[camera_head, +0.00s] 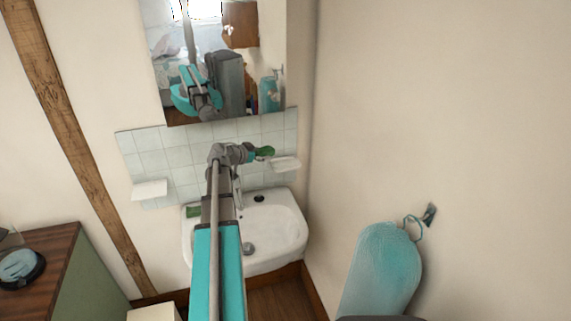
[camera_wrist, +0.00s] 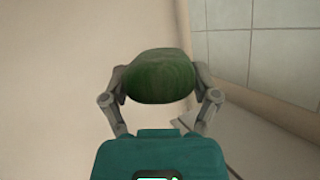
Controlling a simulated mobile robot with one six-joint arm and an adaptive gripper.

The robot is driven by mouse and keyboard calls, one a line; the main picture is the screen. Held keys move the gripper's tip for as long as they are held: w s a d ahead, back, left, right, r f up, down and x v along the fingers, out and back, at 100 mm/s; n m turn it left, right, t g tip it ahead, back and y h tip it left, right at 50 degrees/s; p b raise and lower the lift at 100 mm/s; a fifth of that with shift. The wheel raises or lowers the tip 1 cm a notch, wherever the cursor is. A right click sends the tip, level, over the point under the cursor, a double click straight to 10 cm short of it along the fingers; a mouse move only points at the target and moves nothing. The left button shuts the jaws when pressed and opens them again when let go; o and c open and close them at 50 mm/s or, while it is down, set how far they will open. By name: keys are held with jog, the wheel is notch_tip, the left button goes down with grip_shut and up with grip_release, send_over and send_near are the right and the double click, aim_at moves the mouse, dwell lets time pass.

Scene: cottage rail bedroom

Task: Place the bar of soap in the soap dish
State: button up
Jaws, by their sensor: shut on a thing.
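A dark green, rounded bar of soap (camera_wrist: 160,76) is held between the two fingers of my gripper (camera_wrist: 160,88) in the wrist view. In the head view my gripper (camera_head: 254,154) reaches right in front of the tiled wall, with the green soap (camera_head: 265,151) at its tip. A white wall-mounted dish (camera_head: 287,165), which looks like the soap dish, is just below and right of the soap. The soap appears above it and apart from it. A similar white wall piece (camera_head: 150,190) is at the left; I cannot tell which is the soap dish.
A white washbasin (camera_head: 275,231) with a tap is below my arm. A green item (camera_head: 193,211) lies on its left rim. A mirror (camera_head: 215,65) hangs above the tiles. A teal towel (camera_head: 381,270) hangs from a ring on the right wall. A wooden-topped cabinet (camera_head: 45,243) stands left.

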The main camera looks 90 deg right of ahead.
jog(key=s+d+r+m+y, duration=0.1)
jog(key=s, duration=0.6)
jog(key=shift+s+g+p, duration=0.3)
jog(key=shift+g+p, duration=0.1)
jog(key=shift+d, duration=0.15)
jog(key=b, duration=0.9)
send_over(283, 166)
jog(key=f, duration=0.9)
jog(key=shift+a, duration=0.3)
jog(key=shift+d+f+b, duration=0.5)
jog(key=shift+f+b, duration=0.15)
jog(key=shift+b, duration=0.05)
jog(key=shift+a+f+b, duration=0.1)
jog(key=shift+f+b, duration=1.25)
